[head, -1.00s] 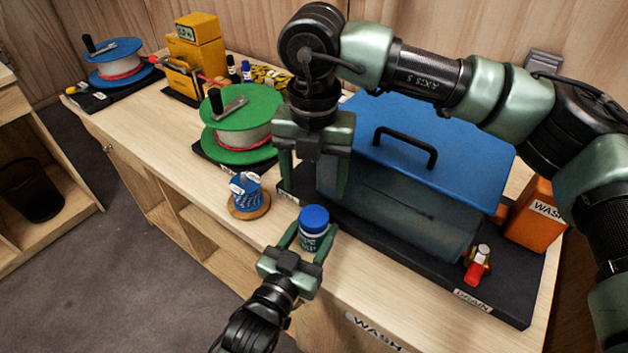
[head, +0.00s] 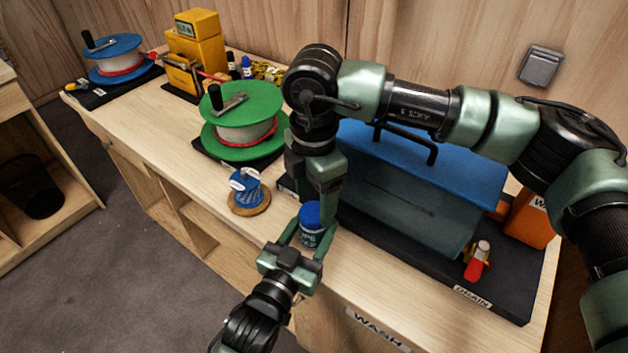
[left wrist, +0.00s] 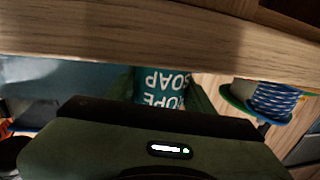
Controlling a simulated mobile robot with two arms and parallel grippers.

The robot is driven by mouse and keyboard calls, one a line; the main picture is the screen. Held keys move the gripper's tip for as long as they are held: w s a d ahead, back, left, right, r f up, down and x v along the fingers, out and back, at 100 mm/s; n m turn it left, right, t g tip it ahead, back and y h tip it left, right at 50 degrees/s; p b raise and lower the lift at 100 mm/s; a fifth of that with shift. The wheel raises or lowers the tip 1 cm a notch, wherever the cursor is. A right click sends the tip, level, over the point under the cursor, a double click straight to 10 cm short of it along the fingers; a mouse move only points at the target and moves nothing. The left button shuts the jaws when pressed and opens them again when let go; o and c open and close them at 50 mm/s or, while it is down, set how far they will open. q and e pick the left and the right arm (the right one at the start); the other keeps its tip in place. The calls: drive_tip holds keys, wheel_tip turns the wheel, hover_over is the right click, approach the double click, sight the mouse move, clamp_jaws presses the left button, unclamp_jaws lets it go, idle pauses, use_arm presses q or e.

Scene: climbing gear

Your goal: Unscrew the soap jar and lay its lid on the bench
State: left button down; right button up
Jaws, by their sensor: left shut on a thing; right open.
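The soap jar (head: 310,237) is a small teal jar with a blue lid (head: 311,213), upright at the bench's front edge. My left gripper (head: 307,244) is shut on the jar's body from the front. In the left wrist view the jar (left wrist: 159,88) shows its "ROPE SOAP" label upside down between the fingers; its lid is not visible there. My right gripper (head: 325,200) is open and points down right at the lid, its fingers overlapping the lid's back and right in the picture. I cannot tell whether they touch the lid.
A blue spool of cord (head: 246,188) on a wooden disc stands left of the jar. The blue-lidded wash tank (head: 410,205) on its black tray (head: 505,297) fills the right. A green reel (head: 240,115) stands farther back. Bare bench (head: 180,150) lies left of the spool.

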sight(314, 215)
drive_tip(key=shift+f, duration=1.25)
